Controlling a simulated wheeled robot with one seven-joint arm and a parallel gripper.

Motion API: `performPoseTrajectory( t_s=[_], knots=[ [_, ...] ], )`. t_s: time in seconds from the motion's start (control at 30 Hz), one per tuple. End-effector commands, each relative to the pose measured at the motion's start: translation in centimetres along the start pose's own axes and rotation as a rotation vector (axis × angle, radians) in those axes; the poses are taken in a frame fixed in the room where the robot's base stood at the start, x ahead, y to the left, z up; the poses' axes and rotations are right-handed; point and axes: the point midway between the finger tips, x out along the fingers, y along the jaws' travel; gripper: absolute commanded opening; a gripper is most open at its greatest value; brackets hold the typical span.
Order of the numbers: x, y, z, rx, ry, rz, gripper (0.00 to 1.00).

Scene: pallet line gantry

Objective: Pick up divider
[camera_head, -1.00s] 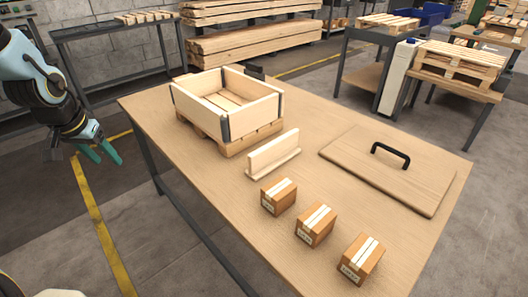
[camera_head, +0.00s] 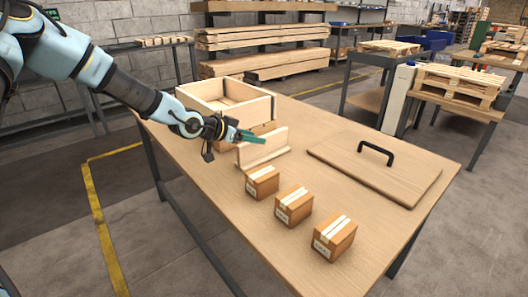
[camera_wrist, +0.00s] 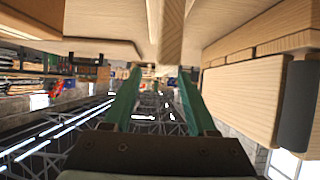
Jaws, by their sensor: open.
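The divider is a pale upright wooden board on a flat foot (camera_head: 268,149), standing on the table in front of the wooden crate (camera_head: 242,114). My gripper (camera_head: 258,137) is open, with green fingers close to the divider's left end and top edge in the head view. In the wrist view, the divider (camera_wrist: 172,30) shows edge-on at the top middle, in line with the gap between my two open fingers (camera_wrist: 156,78). I cannot tell whether the fingers touch it. The gripper hides part of the crate's front corner.
The crate's wall (camera_wrist: 240,95) is close on the right in the wrist view. Three cartons (camera_head: 293,205) stand in a row in front of the divider. A flat wooden lid (camera_head: 400,180) with a black handle lies on the table (camera_head: 220,200) to the right.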

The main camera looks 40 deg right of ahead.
Motion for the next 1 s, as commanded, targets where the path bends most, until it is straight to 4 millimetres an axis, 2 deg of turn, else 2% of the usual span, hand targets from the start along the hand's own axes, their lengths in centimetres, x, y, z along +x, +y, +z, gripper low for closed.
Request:
performPoseTrajectory(
  t_s=[0.17,0.4,0.73,1.0],
  knots=[
    [1.4,0.0,-0.1,0.000,-0.001,0.001,0.57],
    [4.8,-0.1,-0.1,0.000,-0.002,0.001,0.57],
    [5.5,-0.2,-0.1,0.000,-0.003,0.000,0.57],
    [5.5,-0.2,-0.1,0.000,-0.002,0.000,0.27]
  ],
)
